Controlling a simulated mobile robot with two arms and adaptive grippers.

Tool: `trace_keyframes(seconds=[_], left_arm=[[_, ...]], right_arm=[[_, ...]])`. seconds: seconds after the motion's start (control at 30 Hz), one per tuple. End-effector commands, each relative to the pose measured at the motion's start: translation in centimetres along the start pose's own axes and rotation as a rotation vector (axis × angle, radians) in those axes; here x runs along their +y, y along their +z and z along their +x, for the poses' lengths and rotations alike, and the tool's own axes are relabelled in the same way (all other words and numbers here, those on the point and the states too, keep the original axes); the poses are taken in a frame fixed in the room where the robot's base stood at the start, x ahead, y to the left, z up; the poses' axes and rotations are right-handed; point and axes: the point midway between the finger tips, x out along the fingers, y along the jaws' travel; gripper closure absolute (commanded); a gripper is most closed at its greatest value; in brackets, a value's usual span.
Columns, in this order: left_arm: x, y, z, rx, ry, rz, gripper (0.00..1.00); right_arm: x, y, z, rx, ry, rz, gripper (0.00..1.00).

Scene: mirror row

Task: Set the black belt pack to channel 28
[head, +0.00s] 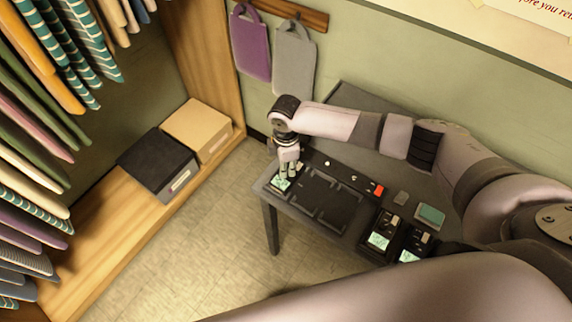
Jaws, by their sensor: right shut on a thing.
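A dark belt pack with a lit pale-green screen (281,184) is at the left end of the grey table (267,190). My right gripper (289,169) reaches down over it from behind and is shut on it. The fingers hide its upper part, so I cannot tell whether they hold a knob or the body. The channel number is too small to read. Two more dark packs with lit screens, one (380,240) and another (408,256), are toward the table's near right. My left gripper is not in view.
A black, sectioned tray (326,201) lies beside the gripper. A strip with small knobs and a red block (379,190) runs behind it. A green-topped box (430,215) is at right. Black (157,162) and tan boxes (197,129) sit on the wooden shelf; the floor between is clear.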

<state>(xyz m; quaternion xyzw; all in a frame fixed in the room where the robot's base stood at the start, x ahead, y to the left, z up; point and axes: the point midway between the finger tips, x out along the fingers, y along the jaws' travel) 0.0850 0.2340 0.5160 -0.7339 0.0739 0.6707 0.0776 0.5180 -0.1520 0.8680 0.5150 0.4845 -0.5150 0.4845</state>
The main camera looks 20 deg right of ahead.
Motion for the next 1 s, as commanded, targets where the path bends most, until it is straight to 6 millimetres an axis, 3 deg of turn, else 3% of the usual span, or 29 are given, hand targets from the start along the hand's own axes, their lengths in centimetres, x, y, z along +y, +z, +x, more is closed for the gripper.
trace_keyframes(seconds=[0.13, 0.37, 0.67, 1.0], left_arm=[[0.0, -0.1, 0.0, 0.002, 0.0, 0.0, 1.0], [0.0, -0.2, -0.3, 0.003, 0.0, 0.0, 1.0], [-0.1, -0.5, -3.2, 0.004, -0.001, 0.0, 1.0], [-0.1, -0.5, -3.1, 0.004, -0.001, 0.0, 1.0]], right_arm=[[0.0, 0.0, 0.0, 0.0, 0.0, 0.0, 1.0], [0.0, 0.0, -0.1, 0.0, -0.001, 0.014, 1.0], [-0.1, -0.1, -0.3, 0.001, -0.004, 0.271, 1.0], [0.0, 0.0, 0.0, 0.0, 0.0, 0.308, 1.0]])
